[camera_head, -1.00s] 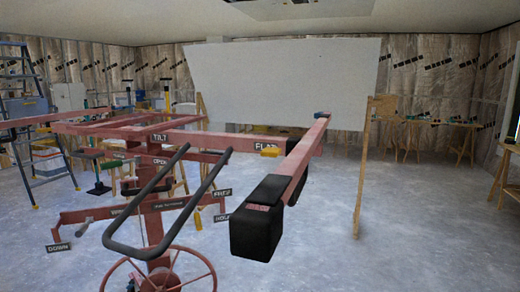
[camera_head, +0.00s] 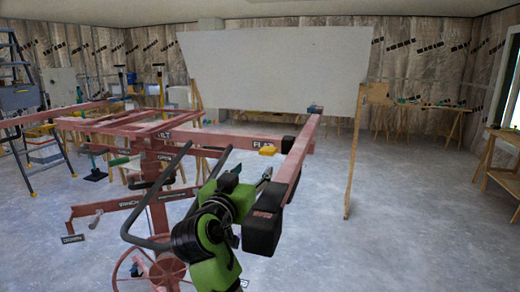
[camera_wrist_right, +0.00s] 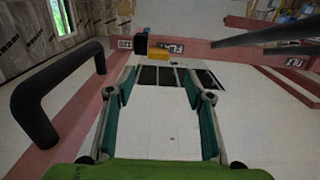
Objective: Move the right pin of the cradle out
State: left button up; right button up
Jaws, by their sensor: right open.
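The cradle (camera_head: 230,139) is a red metal frame on a lift, with labels such as FLAT and TILT. A yellow piece (camera_head: 267,151) sits by the FLAT label; I cannot tell for certain whether it is the right pin. In the right wrist view the yellow piece (camera_wrist_right: 158,55) shows beyond the fingers, beside a black block. My right gripper (camera_head: 265,180) is below the frame's right arm in the head view, partly hidden by my green arm. In the wrist view the right gripper (camera_wrist_right: 157,88) is open, with nothing between its teal-lined fingers. My left gripper is not in view.
A black-ended red bar (camera_head: 300,160) juts toward me just right of my right gripper. A black looped handle (camera_head: 150,215) is at the left. A large pale panel (camera_head: 275,70) leans behind on wooden posts.

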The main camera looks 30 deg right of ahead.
aim_at(266, 154)
jog(key=p+x, duration=0.2)
jog(key=x, duration=0.4)
jog(key=p+x, duration=0.3)
jog(key=x, duration=0.3)
jog(key=shift+w+d+r, duration=0.1)
jog(key=shift+d+r, duration=0.15)
jog(key=shift+d, duration=0.1)
jog(key=shift+w+d+f, duration=0.15)
jog(key=shift+w+d, duration=0.3)
jog(key=shift+d, duration=0.05)
